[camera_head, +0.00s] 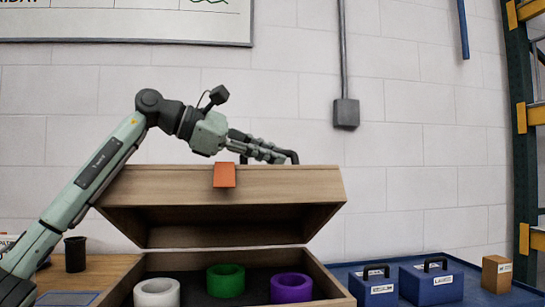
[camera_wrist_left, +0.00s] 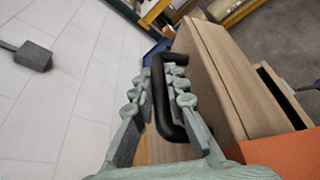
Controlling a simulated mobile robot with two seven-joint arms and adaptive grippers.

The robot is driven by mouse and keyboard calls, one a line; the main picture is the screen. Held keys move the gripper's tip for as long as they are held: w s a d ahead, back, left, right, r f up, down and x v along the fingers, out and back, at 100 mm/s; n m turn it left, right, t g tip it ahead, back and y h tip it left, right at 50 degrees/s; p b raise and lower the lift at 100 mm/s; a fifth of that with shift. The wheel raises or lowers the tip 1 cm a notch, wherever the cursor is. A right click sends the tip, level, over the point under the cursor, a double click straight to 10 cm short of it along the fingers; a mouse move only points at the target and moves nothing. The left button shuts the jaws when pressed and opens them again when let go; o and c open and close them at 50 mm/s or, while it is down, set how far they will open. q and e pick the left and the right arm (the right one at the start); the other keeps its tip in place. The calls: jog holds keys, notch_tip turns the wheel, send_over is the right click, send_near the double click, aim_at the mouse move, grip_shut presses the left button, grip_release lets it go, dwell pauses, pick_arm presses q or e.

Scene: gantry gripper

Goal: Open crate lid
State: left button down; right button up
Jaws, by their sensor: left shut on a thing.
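The wooden crate lid (camera_head: 270,187) is raised and tilted above the crate (camera_head: 322,277), with a gap between them at the front. An orange tab (camera_head: 224,176) is on the lid's front edge. My left gripper (camera_head: 284,157) is at the lid's top and is shut on the black handle (camera_head: 294,156). In the left wrist view the handle (camera_wrist_left: 163,95) passes between the fingers, and the wooden lid (camera_wrist_left: 228,75) lies to the right. My right gripper is not in view.
Inside the crate are a white roll (camera_head: 157,292), a green roll (camera_head: 226,280) and a purple roll (camera_head: 291,288). Two blue boxes (camera_head: 432,284) and a small brown box (camera_head: 496,273) stand on the right. A dark cup (camera_head: 75,254) stands on the left.

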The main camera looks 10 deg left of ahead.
pick_arm(q)
jog(key=shift+w+a+r+n+g, duration=0.2)
jog(key=shift+w+r, duration=0.15)
jog(key=shift+w, duration=0.2)
jog(key=shift+w+a+r+n+g, duration=0.1)
jog(key=shift+w+a+r, duration=0.05)
jog(key=shift+w+r, duration=0.3)
jog(key=shift+f, duration=0.1)
jog(key=c, duration=1.5)
grip_release()
jog(key=shift+c, duration=0.2)
jog(key=v, duration=1.2)
jog(key=shift+f, duration=0.1)
